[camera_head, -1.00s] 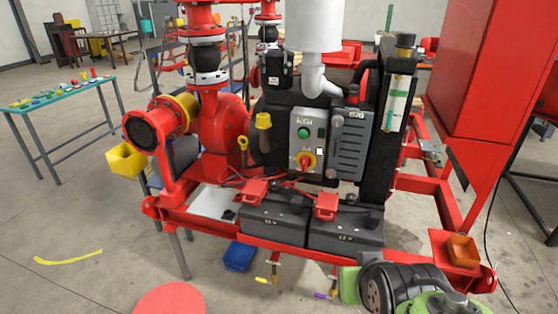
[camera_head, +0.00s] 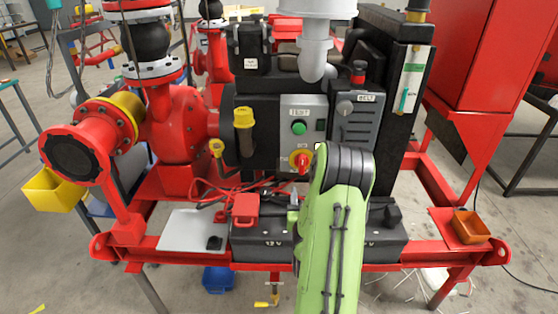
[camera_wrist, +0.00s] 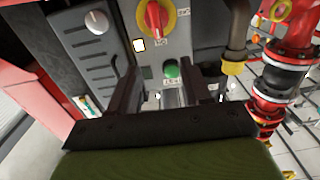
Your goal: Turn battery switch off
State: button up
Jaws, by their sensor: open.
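The battery switch (camera_head: 301,161) is a red rotary knob on a yellow round plate, low on the grey control panel (camera_head: 316,107). Its handle looks roughly upright. The switch also shows at the top of the wrist view (camera_wrist: 154,17), apart from the fingers. My gripper (camera_wrist: 164,78) is open and empty, with its two dark fingers pointing at the panel. The green button (camera_wrist: 171,70) shows between the fingertips; it sits above the switch in the head view (camera_head: 299,128). In the head view my arm covers the area right of the switch, and my gripper cannot be made out.
A grey vented box with a belt label (camera_head: 357,120) stands right of the panel. Two black batteries (camera_head: 262,243) sit below, with red cables (camera_head: 215,188) and red clamps. A yellow-capped filler (camera_head: 243,118) stands left. An orange bin (camera_head: 471,226) is at the right corner.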

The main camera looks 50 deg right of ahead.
aim_at(303, 161)
jog(key=p+x, duration=0.8)
jog(key=x, duration=0.7)
jog(key=shift+s+d+r, duration=0.1)
jog(key=shift+r, duration=0.05)
grip_shut()
